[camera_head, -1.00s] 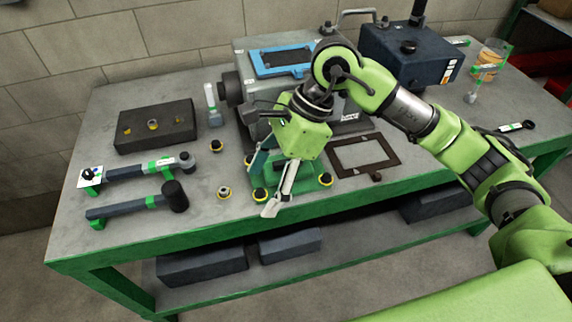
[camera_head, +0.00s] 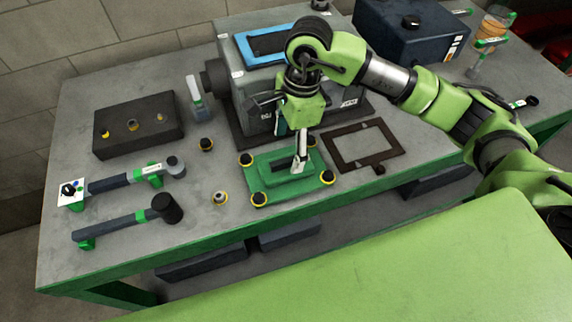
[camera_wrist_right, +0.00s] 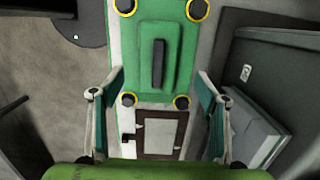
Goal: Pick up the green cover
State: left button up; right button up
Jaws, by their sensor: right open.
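The green cover (camera_head: 261,180) lies flat near the front edge of the bench, with yellow-ringed black knobs at its corners and a dark raised bar across its middle. In the right wrist view the cover (camera_wrist_right: 181,40) is ahead, its dark bar (camera_wrist_right: 158,64) running lengthwise between the fingers. My right gripper (camera_head: 299,163) is open and points down over the cover, hiding part of it. In the wrist view its two fingers (camera_wrist_right: 160,82) stand wide apart, one on each side of the bar, apparently not touching it. My left gripper is not in view.
A dark gasket frame (camera_head: 338,160) lies right of the cover. The grey engine block (camera_head: 245,85) with a blue-framed top stands behind.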

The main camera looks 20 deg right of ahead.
aim_at(287, 160)
jog(key=shift+f, duration=0.55)
jog(key=shift+w+a+f, duration=0.1)
jog(key=shift+w+f, duration=0.05)
jog(key=shift+f, duration=0.05)
jog(key=shift+s+a+f+p, duration=0.1)
jog(key=shift+s+f+p, duration=0.25)
jog(key=shift+f+p, duration=0.5)
notch_tip(287, 160, down, 2)
jog(key=shift+a+f+p, duration=0.15)
jog(key=shift+f+p, duration=0.05)
jog(key=shift+p, duration=0.4)
jog(key=shift+f, duration=0.35)
jog(key=shift+a+f, duration=0.1)
jog(key=shift+f, duration=0.1)
jog(key=c, duration=1.4)
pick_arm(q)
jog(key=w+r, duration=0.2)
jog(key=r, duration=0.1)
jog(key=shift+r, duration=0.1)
pick_arm(e)
jog(key=shift+r, duration=0.1)
jog(key=shift+c, duration=0.2)
